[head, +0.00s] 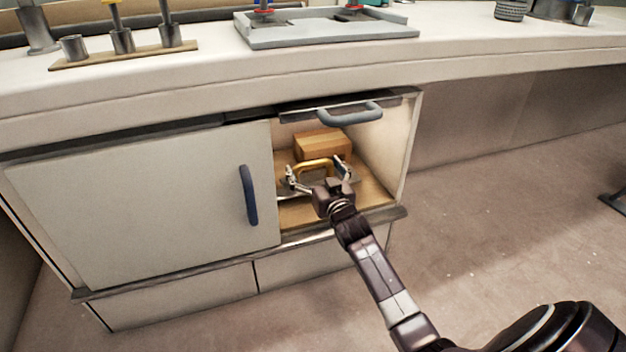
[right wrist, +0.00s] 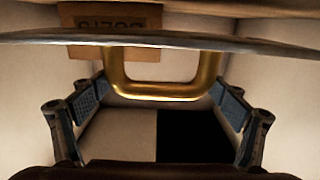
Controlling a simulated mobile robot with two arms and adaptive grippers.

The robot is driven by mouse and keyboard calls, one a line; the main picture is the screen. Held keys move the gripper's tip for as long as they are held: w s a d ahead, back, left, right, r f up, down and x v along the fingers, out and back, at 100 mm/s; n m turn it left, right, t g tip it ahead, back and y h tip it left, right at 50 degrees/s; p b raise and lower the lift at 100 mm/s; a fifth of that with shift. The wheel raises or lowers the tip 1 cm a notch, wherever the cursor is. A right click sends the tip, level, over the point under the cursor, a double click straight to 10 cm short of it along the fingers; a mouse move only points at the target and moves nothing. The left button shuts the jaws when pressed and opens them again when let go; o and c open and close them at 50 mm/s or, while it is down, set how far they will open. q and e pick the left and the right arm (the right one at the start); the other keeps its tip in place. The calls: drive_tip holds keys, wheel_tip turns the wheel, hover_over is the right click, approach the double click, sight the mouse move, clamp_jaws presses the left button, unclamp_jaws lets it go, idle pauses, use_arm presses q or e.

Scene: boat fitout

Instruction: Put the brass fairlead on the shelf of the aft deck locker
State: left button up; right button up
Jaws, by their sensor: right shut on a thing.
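The brass fairlead (head: 315,164), a golden U-shaped piece, is in the open right compartment of the aft deck locker (head: 140,200). My right gripper (head: 317,173) reaches in from the front and is shut on it. In the right wrist view the fairlead (right wrist: 165,91) spans between the two finger pads. The wooden shelf (head: 372,190) shows around and below the gripper. Whether the fairlead touches the shelf cannot be told. My left gripper is not in view.
A brown box (head: 322,143) sits behind the fairlead in the compartment. A grey handle (head: 349,113) juts out at the opening's top. The left door (head: 130,210) with a blue handle (head: 248,195) is shut. A grey tray (head: 325,32) stands on the counter above.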

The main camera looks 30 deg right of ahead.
sight(313, 181)
wheel_tip(313, 181, down, 2)
drive_tip(key=shift+f+b, duration=0.2)
drive_tip(key=shift+b, duration=0.65)
drive_tip(key=shift+f, duration=0.35)
drive_tip(key=shift+r, duration=0.1)
drive_tip(key=o, duration=1.5)
drive_tip(key=shift+f, duration=0.2)
drive_tip(key=shift+o, duration=0.2)
drive_tip(key=shift+r, duration=0.1)
